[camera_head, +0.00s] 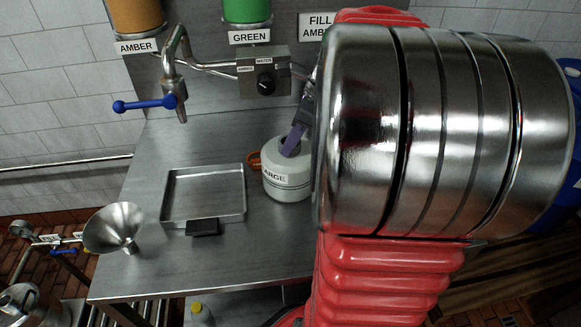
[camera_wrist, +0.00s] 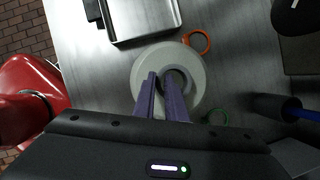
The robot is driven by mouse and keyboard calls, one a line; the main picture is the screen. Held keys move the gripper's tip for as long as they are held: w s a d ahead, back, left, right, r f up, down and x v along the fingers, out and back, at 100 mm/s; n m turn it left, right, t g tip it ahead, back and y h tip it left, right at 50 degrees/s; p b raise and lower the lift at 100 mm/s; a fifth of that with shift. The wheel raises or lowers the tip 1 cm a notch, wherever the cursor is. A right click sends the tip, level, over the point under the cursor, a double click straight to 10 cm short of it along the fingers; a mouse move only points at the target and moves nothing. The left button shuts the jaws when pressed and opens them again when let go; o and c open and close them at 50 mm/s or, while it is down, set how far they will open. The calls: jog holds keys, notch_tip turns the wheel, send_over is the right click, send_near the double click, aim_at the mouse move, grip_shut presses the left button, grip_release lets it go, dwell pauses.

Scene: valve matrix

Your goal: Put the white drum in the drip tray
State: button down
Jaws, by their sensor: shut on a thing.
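The white drum (camera_head: 287,184), labelled "…ARGE", stands upright on or just above the steel bench; I cannot tell if it is lifted. In the wrist view the drum (camera_wrist: 196,88) shows from above with a round opening. My gripper (camera_head: 292,142) has purple fingers that reach down to the drum's top. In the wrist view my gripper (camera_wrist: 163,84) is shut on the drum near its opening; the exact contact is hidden. The drip tray (camera_head: 203,222) is a shallow, empty metal tray left of the drum. It also shows at the top of the wrist view (camera_wrist: 150,38).
An orange ring (camera_wrist: 197,32) lies beside the drum, and a green ring (camera_wrist: 217,117) lies on its other side. A tap with a blue handle (camera_head: 150,103) hangs behind the tray. The bench between tray and drum is narrow.

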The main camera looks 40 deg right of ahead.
notch_tip(320, 180, up, 10)
dwell(0.8)
dwell(0.5)
